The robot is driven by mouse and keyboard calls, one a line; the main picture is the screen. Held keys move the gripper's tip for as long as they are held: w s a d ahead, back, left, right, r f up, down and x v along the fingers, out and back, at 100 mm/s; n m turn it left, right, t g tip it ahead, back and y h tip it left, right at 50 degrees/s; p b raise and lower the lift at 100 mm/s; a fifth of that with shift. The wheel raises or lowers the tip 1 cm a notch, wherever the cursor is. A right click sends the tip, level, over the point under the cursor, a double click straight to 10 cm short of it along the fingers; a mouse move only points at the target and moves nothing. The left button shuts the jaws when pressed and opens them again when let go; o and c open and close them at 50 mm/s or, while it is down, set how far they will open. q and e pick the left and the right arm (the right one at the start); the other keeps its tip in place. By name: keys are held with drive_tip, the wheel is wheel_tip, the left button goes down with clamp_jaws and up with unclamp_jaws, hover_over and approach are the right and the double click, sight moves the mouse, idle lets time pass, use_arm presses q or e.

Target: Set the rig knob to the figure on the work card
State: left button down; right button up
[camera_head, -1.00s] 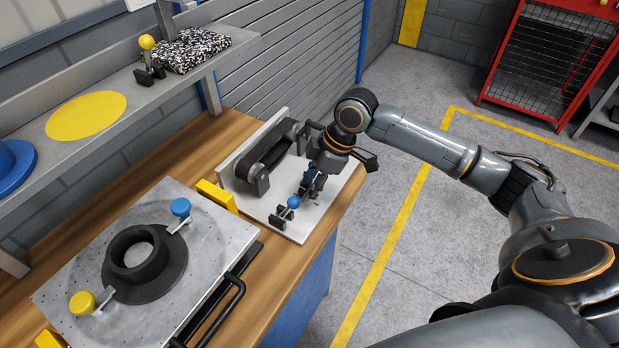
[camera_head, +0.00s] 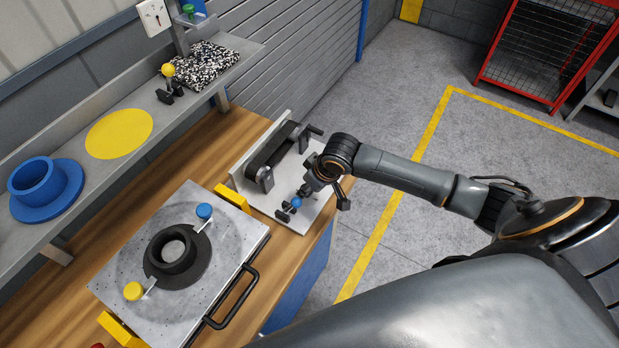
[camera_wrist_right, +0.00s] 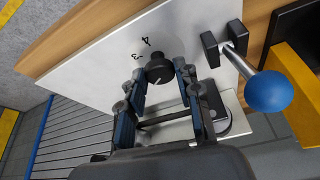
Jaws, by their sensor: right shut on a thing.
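The rig is a white plate (camera_head: 238,180) on the bench with a black belt unit on it. Its black round knob (camera_wrist_right: 159,74) shows in the right wrist view, with a light line on it and the printed figures 3 and 4 beside it. My right gripper (camera_wrist_right: 161,70) is shut on this knob, one finger on each side. In the head view my right gripper (camera_head: 309,188) is over the front of the plate and hides the knob. I cannot make out a work card. My left gripper is not in view.
A blue-ball lever (camera_wrist_right: 268,90) stands close beside the knob. A grey pallet (camera_head: 115,280) with a black flanged ring (camera_head: 160,268) lies left of the rig. The shelf holds a blue flanged part (camera_head: 45,190) and a yellow-ball lever (camera_head: 168,70).

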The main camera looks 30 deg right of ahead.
drive_tip(key=shift+m+p, duration=0.4)
drive_tip(key=o, duration=1.1)
drive_tip(key=shift+s+r, duration=0.1)
drive_tip(key=shift+r, duration=0.2)
drive_tip(key=v, duration=1.1)
drive_tip(key=shift+a+r, duration=0.15)
